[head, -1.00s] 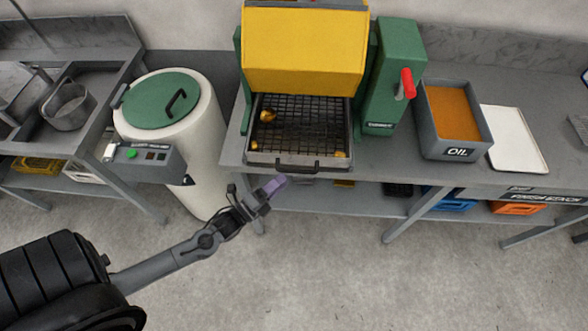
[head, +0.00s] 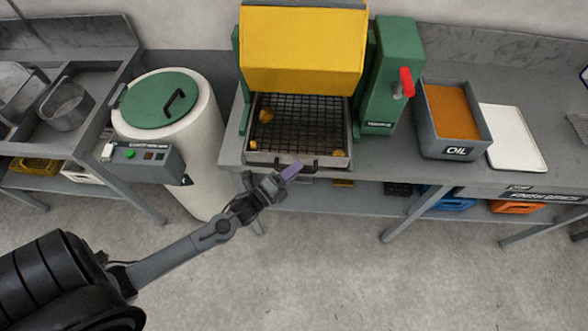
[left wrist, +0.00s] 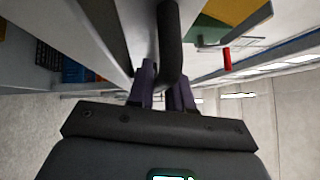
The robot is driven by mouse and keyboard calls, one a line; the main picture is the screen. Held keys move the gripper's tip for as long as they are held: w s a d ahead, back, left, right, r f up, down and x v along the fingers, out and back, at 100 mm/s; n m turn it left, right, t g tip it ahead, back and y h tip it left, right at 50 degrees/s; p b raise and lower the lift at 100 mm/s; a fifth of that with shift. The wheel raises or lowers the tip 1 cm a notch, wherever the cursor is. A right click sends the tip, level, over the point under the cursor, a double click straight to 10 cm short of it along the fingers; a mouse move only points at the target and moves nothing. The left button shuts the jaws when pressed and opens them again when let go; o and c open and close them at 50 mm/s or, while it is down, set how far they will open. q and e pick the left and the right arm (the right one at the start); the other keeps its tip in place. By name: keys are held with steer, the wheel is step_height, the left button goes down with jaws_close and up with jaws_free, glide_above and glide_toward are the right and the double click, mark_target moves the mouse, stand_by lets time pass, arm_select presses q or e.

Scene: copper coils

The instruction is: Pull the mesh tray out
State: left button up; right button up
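The mesh tray (head: 305,117) sits in the bench machine under the raised yellow cover, with a dark handle (head: 308,163) on its front edge. A few gold-coloured lumps (head: 266,115) lie on the mesh. My left gripper (head: 291,171) is just in front of and below the handle. In the left wrist view, the two purple-grey fingers (left wrist: 163,85) stand apart, and the dark handle bar (left wrist: 170,40) reaches down to the gap between them. I cannot tell whether they touch it. My right gripper is out of view.
A green-lidded drum (head: 160,98) stands left. The floor in front is clear.

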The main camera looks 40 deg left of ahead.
arm_select(q)
jaws_close()
steer(key=shift+s, duration=0.1)
